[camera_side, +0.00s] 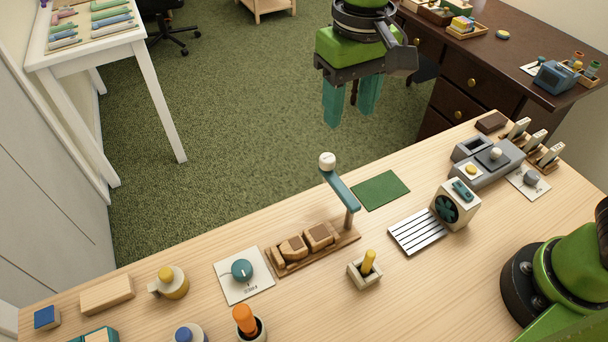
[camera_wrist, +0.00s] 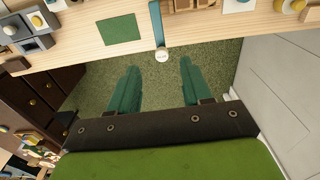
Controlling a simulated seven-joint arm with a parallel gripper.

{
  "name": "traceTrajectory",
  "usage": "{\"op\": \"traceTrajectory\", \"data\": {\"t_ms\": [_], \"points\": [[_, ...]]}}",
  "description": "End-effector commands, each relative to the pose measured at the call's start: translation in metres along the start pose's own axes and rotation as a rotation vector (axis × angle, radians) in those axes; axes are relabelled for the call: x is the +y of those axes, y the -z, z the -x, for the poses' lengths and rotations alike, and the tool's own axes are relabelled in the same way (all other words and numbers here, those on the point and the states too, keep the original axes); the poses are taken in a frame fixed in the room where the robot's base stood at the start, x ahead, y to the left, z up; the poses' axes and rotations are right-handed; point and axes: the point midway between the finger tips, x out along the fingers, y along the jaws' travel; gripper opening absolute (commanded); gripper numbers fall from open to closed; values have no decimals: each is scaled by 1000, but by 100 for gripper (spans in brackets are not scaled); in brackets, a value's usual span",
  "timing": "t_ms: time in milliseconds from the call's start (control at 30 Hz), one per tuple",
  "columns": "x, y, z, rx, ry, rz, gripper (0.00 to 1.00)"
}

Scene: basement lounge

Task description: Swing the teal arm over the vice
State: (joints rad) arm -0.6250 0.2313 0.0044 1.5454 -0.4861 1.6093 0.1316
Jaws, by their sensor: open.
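The teal arm (camera_side: 340,188) is a flat bar on a post at the right end of the vice's wooden base. It points away from the vice (camera_side: 307,240), toward the table's back edge, with a white round knob (camera_side: 327,161) at its free end. The vice has two wooden jaw blocks, and the space above them is clear. My gripper (camera_side: 350,112) is open and empty, beyond the back edge and apart from the knob. In the wrist view, the teal arm (camera_wrist: 156,22) and knob (camera_wrist: 161,55) show between and beyond my open fingers (camera_wrist: 159,66).
A green mat (camera_side: 380,190) lies right of the teal arm. A teal dial (camera_side: 242,270) is left of the vice, and a yellow-handled lever block (camera_side: 366,270) stands in front. A fan box (camera_side: 454,205) and slatted plate (camera_side: 417,231) are further right. Open carpet lies behind the table.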

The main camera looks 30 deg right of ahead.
Motion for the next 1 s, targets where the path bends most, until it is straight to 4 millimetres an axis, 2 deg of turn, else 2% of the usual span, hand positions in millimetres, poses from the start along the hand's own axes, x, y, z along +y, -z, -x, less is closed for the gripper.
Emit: {"op": "traceTrajectory", "data": {"t_ms": [167, 267, 700, 833, 1000], "points": [[3, -4, -12, -20, -10, -20, 49], [3, -5, -28, -22, -9, -19, 49], [4, -7, -124, -21, -9, -20, 49], [4, -7, -146, -21, -8, -20, 49], [4, -7, -163, -19, -7, -19, 49]]}}
